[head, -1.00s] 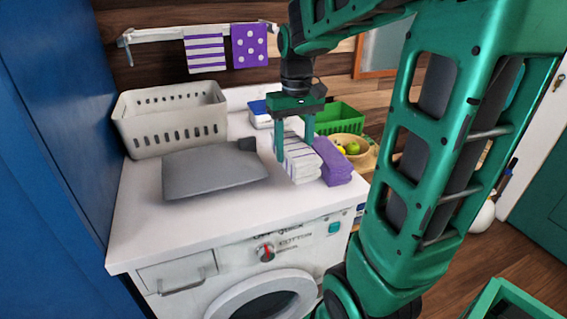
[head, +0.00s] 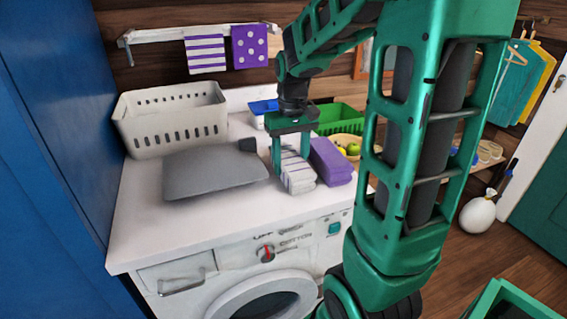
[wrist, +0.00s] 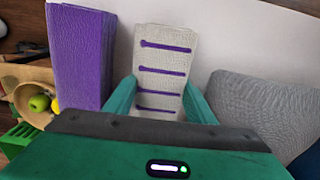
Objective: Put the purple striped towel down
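The white towel with purple stripes (head: 298,172) is a folded stack at the front right of the white washing machine top (head: 235,215). My gripper (head: 291,160) points down with its fingers on either side of the towel. In the wrist view the towel (wrist: 163,75) fills the gap between my fingertips (wrist: 161,100), which look closed against its sides. The towel is at or very near the surface; I cannot tell whether it bears on it. A plain purple folded towel (head: 330,162) stands just right of it.
A grey folded cloth (head: 210,172) lies left of the towel. A grey-white basket (head: 172,122) stands behind it. A green basket (head: 340,118) and a fruit bowl (head: 347,142) are behind right. A rail with two hanging purple-and-white towels (head: 205,53) is on the wall.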

